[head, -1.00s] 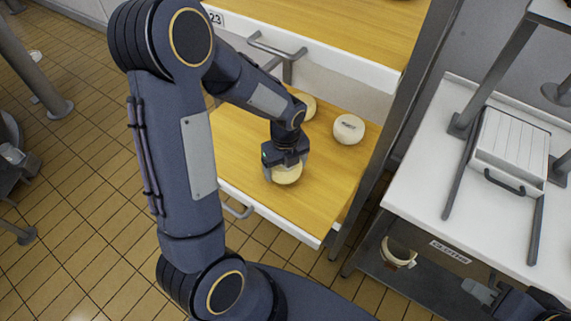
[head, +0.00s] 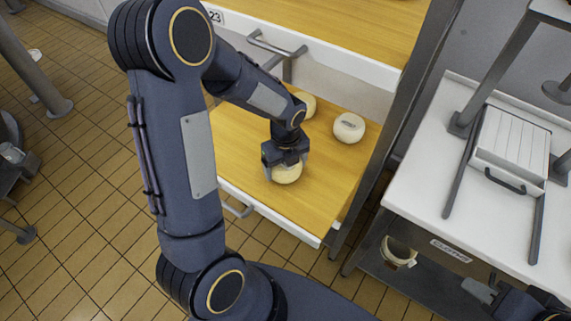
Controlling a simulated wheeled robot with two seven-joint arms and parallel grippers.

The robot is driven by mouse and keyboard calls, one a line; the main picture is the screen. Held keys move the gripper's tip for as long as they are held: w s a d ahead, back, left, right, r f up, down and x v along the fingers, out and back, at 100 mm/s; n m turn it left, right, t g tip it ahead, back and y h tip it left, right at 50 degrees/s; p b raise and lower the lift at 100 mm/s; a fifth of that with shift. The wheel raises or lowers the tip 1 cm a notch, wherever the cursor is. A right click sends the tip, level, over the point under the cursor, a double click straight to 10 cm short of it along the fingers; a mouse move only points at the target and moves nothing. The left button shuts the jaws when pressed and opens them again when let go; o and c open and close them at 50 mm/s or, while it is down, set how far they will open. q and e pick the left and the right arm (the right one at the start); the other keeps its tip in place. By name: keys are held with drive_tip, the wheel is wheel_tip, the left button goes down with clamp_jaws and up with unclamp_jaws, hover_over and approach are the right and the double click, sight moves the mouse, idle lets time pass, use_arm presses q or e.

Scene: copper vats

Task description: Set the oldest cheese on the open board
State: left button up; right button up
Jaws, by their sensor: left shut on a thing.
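My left gripper (head: 286,160) is shut on a round pale cheese (head: 287,174) at the wooden board (head: 325,185) of the pulled-out lower drawer. Whether this cheese touches the board cannot be told. A third cheese (head: 307,104) sits behind, partly hidden by my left arm. No label shows on the held cheese. My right gripper (head: 480,290) is at the lower right, apart from the cheeses; its fingers are too small to read.
A wooden shelf board (head: 320,25) with a white front and handle is above. A white table (head: 430,180) at the right bears a white slatted box (head: 510,140) with dark rails. A pale container (head: 398,252) stands on its lower shelf.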

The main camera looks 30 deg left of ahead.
use_arm(q)
drive_tip(key=shift+f+b, duration=0.45)
drive_tip(key=shift+f, duration=0.15)
idle(0.4)
drive_tip(key=o, duration=1.1)
drive_tip(key=shift+o, duration=0.2)
wheel_tip(320, 180, up, 7)
drive_tip(key=p, duration=0.6)
drive_tip(key=shift+r, duration=0.1)
